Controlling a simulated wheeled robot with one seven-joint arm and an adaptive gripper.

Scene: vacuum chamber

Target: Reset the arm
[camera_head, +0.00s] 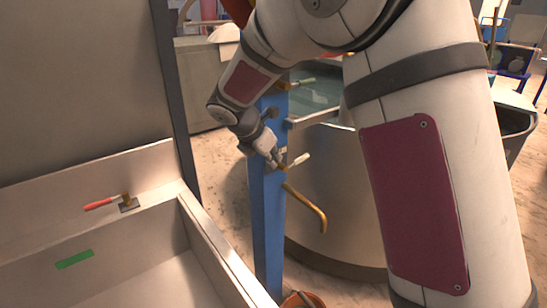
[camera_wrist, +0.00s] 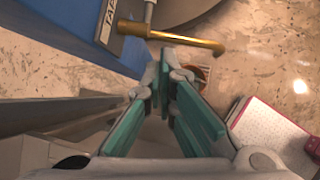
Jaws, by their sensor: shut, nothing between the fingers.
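My arm reaches from the upper right of the head view down to my gripper (camera_head: 278,160), which is beside a blue post (camera_head: 268,235). In the wrist view my gripper (camera_wrist: 170,68) shows its teal-padded fingers drawn together at the tips, with nothing held. A bent brass pipe (camera_head: 308,210) sticks out from the post below the gripper. It also crosses the wrist view (camera_wrist: 172,37) just beyond the fingertips, seemingly apart from them. A small pale-handled lever (camera_head: 298,161) is close to the gripper; whether they touch, I cannot tell.
A pale open basin (camera_head: 215,245) fills the lower left, with a red-handled valve (camera_head: 103,203) on its back ledge. A large round metal tank (camera_head: 335,195) stands behind the post. An orange bucket (camera_head: 303,300) is at the post's foot. A red-and-white object (camera_wrist: 270,133) lies at right.

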